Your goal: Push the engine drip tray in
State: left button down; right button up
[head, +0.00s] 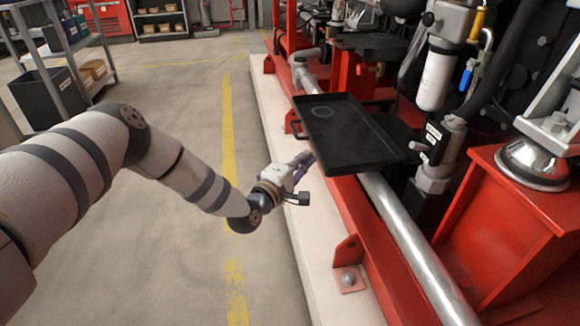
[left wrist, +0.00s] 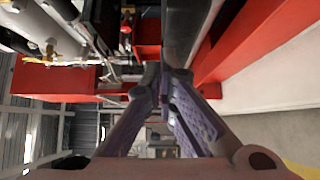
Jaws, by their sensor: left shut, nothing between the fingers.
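The engine drip tray (head: 350,136) is a flat black rectangular tray with a low rim, sticking out over the red frame rail beneath the engine. A small handle shows on its left front edge. My left gripper (head: 306,158) is shut and empty, beside the tray's outer left edge and just below its rim. Whether it touches the tray I cannot tell. In the left wrist view the shut purple-padded fingers (left wrist: 168,85) meet near a dark surface at the top middle. My right gripper is not in view.
The red base frame (head: 385,255) and a silver pipe (head: 412,240) run below the tray. A white plinth (head: 322,240) edges the frame. A white filter (head: 437,78) hangs right of the tray. A shelf rack (head: 58,50) stands far left; the floor between is clear.

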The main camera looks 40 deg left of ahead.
pick_arm(q)
jog(key=shift+w+d, duration=0.2)
